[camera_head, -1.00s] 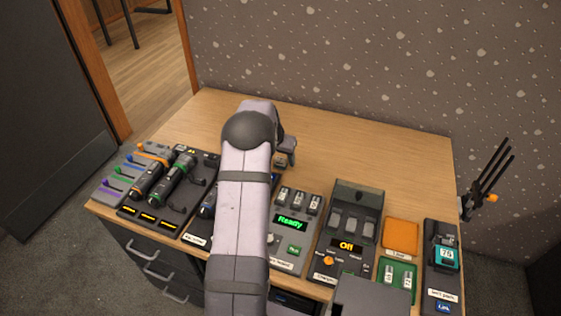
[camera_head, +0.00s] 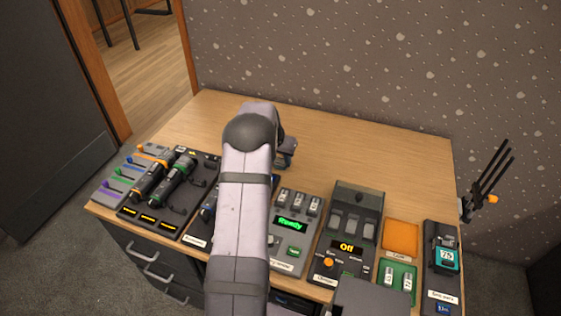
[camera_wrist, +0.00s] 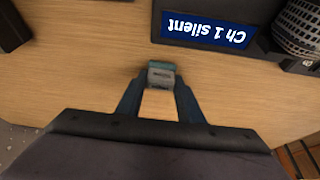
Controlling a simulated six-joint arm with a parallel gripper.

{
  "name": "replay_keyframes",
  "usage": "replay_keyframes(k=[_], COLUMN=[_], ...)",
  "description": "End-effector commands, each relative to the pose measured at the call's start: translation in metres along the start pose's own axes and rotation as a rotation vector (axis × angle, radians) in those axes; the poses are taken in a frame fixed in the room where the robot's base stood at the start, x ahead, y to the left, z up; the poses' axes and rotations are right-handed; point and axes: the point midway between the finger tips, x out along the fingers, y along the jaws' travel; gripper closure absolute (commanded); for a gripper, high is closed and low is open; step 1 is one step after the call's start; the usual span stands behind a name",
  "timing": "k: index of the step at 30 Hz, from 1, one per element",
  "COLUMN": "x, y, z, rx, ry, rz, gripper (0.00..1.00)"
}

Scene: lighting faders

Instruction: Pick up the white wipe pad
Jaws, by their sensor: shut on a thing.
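My gripper (camera_wrist: 161,72) is shut on a small pale grey-white block with a dark label, which I take to be the white wipe pad (camera_wrist: 161,79). In the wrist view the blue fingers close on it from both sides, over bare wood. The teal strip at its far edge is too small to make out. In the head view my gripper (camera_head: 286,152) is over the tabletop behind the row of devices, and the pad cannot be made out there. I cannot tell whether the pad touches the table.
The wooden table (camera_head: 345,140) is clear behind the devices. A microphone holder (camera_head: 160,185) is at left, a "Ready" unit (camera_head: 291,230) and an "Off" unit (camera_head: 347,240) are in front. An orange pad (camera_head: 401,236) lies at right. A "Ch 1 silent" display (camera_wrist: 207,30) is close by.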

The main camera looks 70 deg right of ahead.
Motion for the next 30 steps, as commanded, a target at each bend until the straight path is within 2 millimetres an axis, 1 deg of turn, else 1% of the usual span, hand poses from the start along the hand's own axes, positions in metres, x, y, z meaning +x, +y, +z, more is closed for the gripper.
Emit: replay_keyframes(k=[5, 12, 16, 21, 29, 30], x=[-0.023, -0.06, -0.075, -0.085, -0.087, -0.087], y=[-0.001, -0.001, 0.0, 0.0, 0.0, 0.0], z=[-0.011, -0.026, -0.032, -0.035, -0.036, -0.036], rx=[0.001, 0.001, 0.001, 0.001, 0.0, 0.0], ry=[0.006, 0.006, 0.004, 0.002, 0.002, 0.002], rz=[-0.003, -0.002, -0.002, -0.001, -0.001, -0.001], gripper=[0.88, 0.88, 0.88, 0.88, 0.88, 0.69])
